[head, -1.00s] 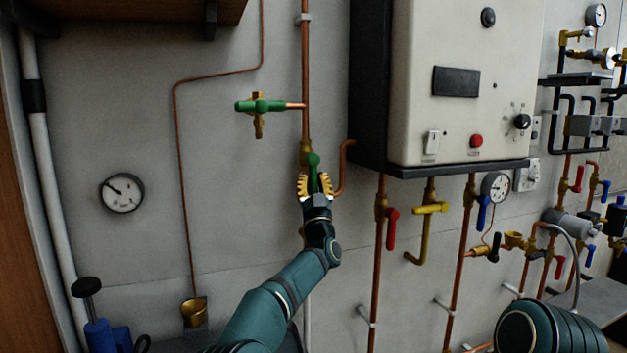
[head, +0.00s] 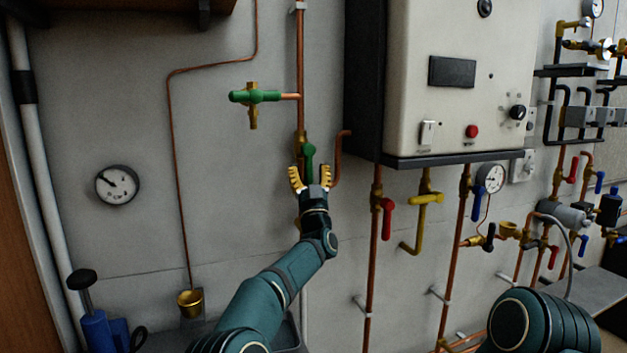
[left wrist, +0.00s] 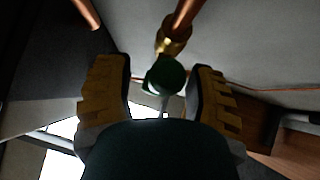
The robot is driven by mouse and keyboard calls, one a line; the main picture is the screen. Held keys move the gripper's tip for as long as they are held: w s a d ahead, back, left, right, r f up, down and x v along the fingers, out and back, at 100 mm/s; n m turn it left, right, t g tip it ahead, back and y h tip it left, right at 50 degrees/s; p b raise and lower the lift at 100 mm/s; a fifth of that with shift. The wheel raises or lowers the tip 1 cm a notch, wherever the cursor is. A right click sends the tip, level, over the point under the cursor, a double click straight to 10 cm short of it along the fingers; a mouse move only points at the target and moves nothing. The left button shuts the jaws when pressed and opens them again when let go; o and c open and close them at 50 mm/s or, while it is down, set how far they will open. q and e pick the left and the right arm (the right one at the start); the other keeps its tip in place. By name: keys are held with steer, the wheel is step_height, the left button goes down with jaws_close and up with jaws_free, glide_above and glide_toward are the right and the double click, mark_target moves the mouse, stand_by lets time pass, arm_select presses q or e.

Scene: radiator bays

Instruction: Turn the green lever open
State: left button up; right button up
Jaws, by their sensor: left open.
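A green lever (head: 309,157) stands upright on the vertical copper pipe, at a brass valve body left of the white boiler. My left gripper (head: 311,177) is open, with its yellow fingers one on each side of the lever's lower part. In the left wrist view the lever's rounded green end (left wrist: 166,75) shows between the two spread fingers (left wrist: 166,92), with a gap on both sides. The gripper hides the valve's lower part. A second green lever (head: 262,96) lies horizontal on a side branch, higher up and to the left. My right gripper is not in view.
The white boiler (head: 460,70) stands close on the right, with a bent copper pipe (head: 338,160) beside the gripper.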

arm_select(q)
steer(key=shift+s+f+h, duration=0.25)
steer(key=shift+s+h, duration=0.05)
steer(key=shift+s, duration=0.05)
steer(key=s+d, duration=0.1)
steer(key=s, duration=1.1)
steer(key=shift+d, duration=0.3)
